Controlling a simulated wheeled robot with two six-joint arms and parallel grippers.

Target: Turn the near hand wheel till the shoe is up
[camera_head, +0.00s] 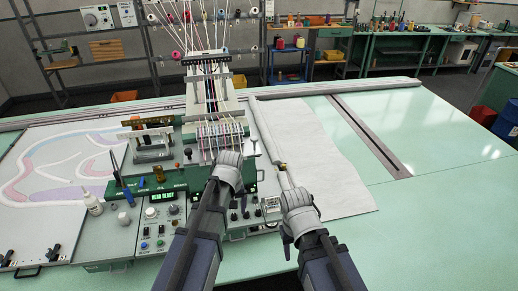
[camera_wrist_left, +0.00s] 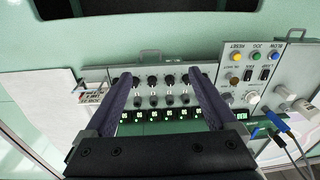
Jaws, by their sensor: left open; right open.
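The machine head (camera_head: 215,132) with its rows of threads stands at mid-left in the head view. I cannot clearly pick out the near hand wheel or the shoe; my left gripper and arm cover part of the machine front. My left gripper (camera_head: 229,160) is in front of the machine head. In the left wrist view its two fingers (camera_wrist_left: 161,78) are apart, with nothing held between them. A row of black knobs (camera_wrist_left: 154,82) on a panel shows beyond and between them. My right gripper (camera_head: 283,172) is to the right, over the white cloth, apart from the machine head.
A control box (camera_head: 160,225) with knobs and a white bottle (camera_head: 91,203) stand left of my left arm. The white cloth (camera_head: 325,165) lies right of the machine. The green table (camera_head: 440,135) is clear at the right, beyond a dark slotted rail (camera_head: 370,138).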

